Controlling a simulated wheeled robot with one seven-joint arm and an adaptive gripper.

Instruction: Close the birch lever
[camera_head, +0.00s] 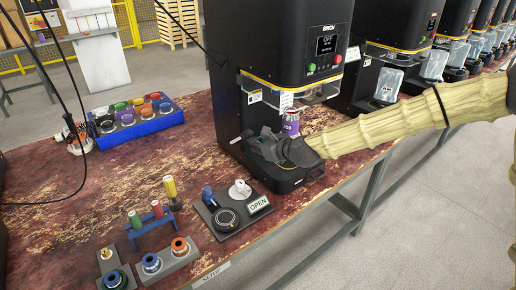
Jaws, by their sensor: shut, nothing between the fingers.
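The black seamer marked BIRCH (270,45) stands at the middle of the bench, with a display that reads OFF and a green and a red button. A purple can (291,124) stands in its lower opening, partly hidden by my arm. A small pale lever end (241,138) shows at the left side of the seamer's base. My gripper (256,146) is dark, shut and empty, low over the base just right of that lever end. I cannot tell whether they touch. The rest of the lever is hidden or too small to make out.
A grey plate (214,222) with an OPEN sign (259,205) lies in front of the seamer. Small coloured parts in holders stand at the front left, and a blue tray (147,131) of coloured rolls is further back. More seamers (394,25) line the right. The left bench is partly clear.

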